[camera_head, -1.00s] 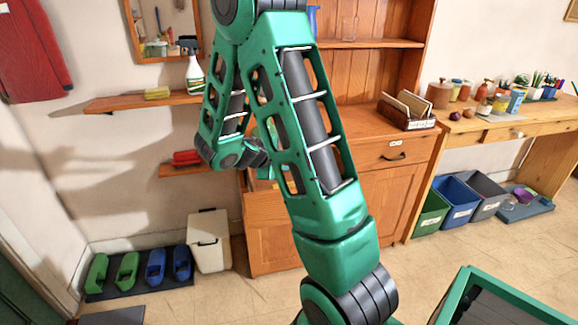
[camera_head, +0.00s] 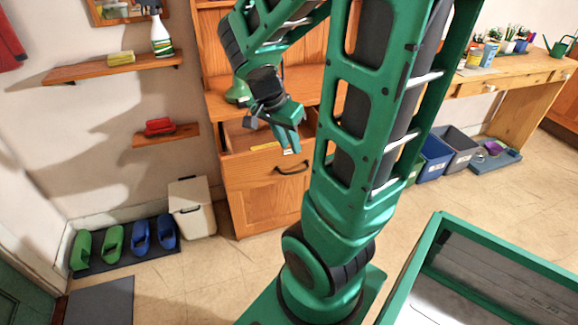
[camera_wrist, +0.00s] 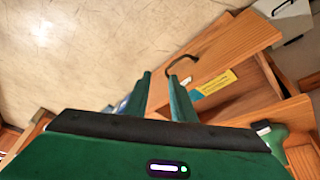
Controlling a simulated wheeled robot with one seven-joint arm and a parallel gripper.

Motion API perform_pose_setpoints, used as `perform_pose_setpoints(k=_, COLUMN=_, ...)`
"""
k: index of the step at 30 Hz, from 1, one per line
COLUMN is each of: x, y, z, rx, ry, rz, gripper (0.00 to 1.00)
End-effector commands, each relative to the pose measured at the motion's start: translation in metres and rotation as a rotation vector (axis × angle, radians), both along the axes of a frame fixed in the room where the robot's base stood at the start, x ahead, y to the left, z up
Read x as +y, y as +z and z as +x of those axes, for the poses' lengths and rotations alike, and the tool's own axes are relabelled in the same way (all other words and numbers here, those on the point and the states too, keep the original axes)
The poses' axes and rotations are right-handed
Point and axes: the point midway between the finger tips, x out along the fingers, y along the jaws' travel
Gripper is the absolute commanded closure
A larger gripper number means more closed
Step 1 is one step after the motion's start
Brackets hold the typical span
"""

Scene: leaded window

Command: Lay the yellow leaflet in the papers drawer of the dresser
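The wooden dresser (camera_head: 262,202) stands against the wall. Its left drawer (camera_head: 238,137) is pulled out, with a dark handle (camera_head: 292,168) on its front; the wrist view also shows this handle (camera_wrist: 182,62). The yellow leaflet (camera_wrist: 215,82) appears to lie inside the open drawer, close behind its front, with a blue patch beside it. In the head view only a thin yellow strip of it (camera_head: 265,146) shows. My gripper (camera_wrist: 161,92) is above and just outside the drawer front. Its fingers are apart with nothing visible between them. Any drawer label is not visible.
A white bin (camera_head: 192,208) stands left of the dresser, beside slippers on a dark mat (camera_head: 125,262). Wall shelves (camera_head: 120,68) hang at the left. A workbench (camera_head: 535,85) and sorting bins (camera_head: 435,160) are at the right. Floor in front of the dresser is clear.

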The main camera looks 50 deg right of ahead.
Motion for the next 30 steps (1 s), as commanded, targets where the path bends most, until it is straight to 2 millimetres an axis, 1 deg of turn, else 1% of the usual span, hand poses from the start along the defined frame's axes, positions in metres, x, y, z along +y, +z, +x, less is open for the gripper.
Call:
perform_pose_setpoints(k=1, x=0.009, y=0.005, z=-0.012, rx=0.025, ry=0.087, rz=0.048, gripper=0.77)
perform_pose_setpoints(k=6, x=0.046, y=0.015, z=-0.050, rx=0.110, ry=0.458, rz=0.214, gripper=0.77)
perform_pose_setpoints(k=9, x=0.065, y=0.021, z=-0.068, rx=0.135, ry=0.659, rz=0.285, gripper=0.77)
perform_pose_setpoints(k=13, x=0.082, y=0.026, z=-0.084, rx=0.148, ry=0.846, rz=0.342, gripper=0.77)
perform_pose_setpoints(k=16, x=0.096, y=0.028, z=-0.091, rx=0.152, ry=0.924, rz=0.364, gripper=0.77)
perform_pose_setpoints(k=18, x=0.099, y=0.029, z=-0.093, rx=0.153, ry=0.950, rz=0.368, gripper=0.77)
perform_pose_setpoints(k=30, x=0.099, y=0.028, z=-0.093, rx=0.154, ry=0.952, rz=0.369, gripper=0.77)
